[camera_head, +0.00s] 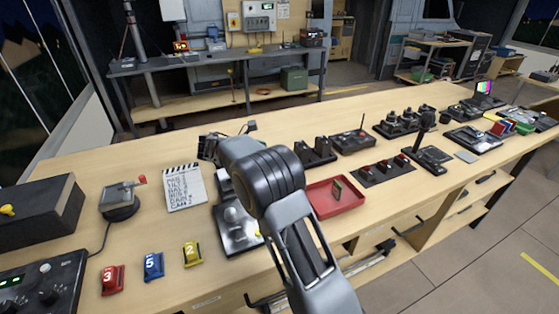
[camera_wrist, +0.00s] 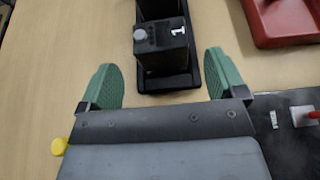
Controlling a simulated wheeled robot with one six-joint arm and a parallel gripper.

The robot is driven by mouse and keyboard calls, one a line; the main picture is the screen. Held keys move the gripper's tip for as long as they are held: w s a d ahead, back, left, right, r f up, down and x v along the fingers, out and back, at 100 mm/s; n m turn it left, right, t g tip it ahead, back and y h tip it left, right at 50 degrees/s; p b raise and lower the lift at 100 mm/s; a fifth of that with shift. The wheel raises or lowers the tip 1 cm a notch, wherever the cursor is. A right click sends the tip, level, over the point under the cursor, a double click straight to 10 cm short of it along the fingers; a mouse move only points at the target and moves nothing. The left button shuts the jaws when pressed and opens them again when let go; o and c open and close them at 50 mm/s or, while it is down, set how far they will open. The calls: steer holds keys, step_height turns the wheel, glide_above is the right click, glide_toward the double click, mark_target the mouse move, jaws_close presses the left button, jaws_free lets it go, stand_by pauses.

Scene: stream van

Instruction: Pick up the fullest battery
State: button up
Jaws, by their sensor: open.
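In the wrist view a dark block, probably a battery (camera_wrist: 162,45), marked with a white 1 and a round grey button, stands in a black holder (camera_wrist: 169,85). My gripper (camera_wrist: 160,78) is open and empty; its two green fingers lie either side of the holder's near end, apart from the block. In the head view my arm hides most of my gripper. A black holder (camera_head: 330,158) with two dark upright blocks (camera_head: 303,151) stands right of my arm. I cannot tell whether it is the same holder. No charge level is readable.
A red tray (camera_head: 351,206) with a small upright item lies right of my arm; it also shows in the wrist view (camera_wrist: 287,34). A panel with red switches (camera_head: 384,172) is near it. Numbered red, blue and yellow blocks (camera_head: 153,266) stand front left on the wooden bench.

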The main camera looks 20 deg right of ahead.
steer(key=shift+x, duration=3.05)
steer(key=shift+s+a, duration=0.1)
steer(key=c, duration=1.2)
